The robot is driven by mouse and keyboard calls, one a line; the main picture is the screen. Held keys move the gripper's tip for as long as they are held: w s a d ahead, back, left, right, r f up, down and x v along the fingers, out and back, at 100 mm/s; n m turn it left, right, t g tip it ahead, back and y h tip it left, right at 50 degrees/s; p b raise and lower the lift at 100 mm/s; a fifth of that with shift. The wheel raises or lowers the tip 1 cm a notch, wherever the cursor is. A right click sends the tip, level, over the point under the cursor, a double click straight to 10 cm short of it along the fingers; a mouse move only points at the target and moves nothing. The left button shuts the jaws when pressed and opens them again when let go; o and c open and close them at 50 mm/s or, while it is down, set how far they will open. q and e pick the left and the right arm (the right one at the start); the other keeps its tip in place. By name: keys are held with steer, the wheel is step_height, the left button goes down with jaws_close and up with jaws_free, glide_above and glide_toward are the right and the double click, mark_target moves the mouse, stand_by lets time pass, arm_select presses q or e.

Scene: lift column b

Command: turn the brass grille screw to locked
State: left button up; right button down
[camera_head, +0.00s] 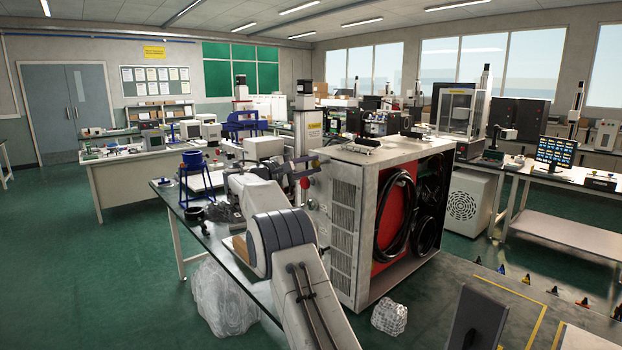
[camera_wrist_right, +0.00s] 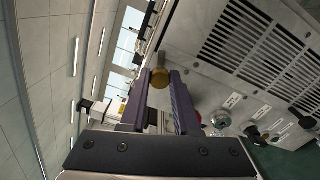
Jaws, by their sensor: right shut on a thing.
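The brass grille screw (camera_wrist_right: 158,78) is a round yellow knob on the cabinet panel, beside the black-slotted grille (camera_wrist_right: 255,45) in the right wrist view. My right gripper (camera_wrist_right: 166,84) has its two purple-grey fingers on either side of the screw and is shut on it at the fingertips. In the head view, my right gripper (camera_head: 300,172) reaches the grille side of the pale cabinet (camera_head: 372,153); the screw is hidden or too small there. I cannot read whether the screw stands at locked. My left gripper is not in view.
A blue stand (camera_head: 199,180) is on the dark bench left of my arm. Clear plastic bags (camera_head: 224,298) lie on the floor; the green floor at left is free.

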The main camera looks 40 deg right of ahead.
steer(key=shift+f+m+b, duration=0.15)
steer(key=shift+m+b, duration=0.9)
steer(key=shift+m, duration=0.95)
steer(key=c, duration=0.6)
jaws_free()
steer(key=shift+c, duration=0.2)
steer(key=a+b, duration=0.2)
steer(key=a, duration=0.8)
steer(key=shift+s+a, duration=0.25)
steer(key=shift+s, duration=0.15)
steer(key=shift+a, duration=0.1)
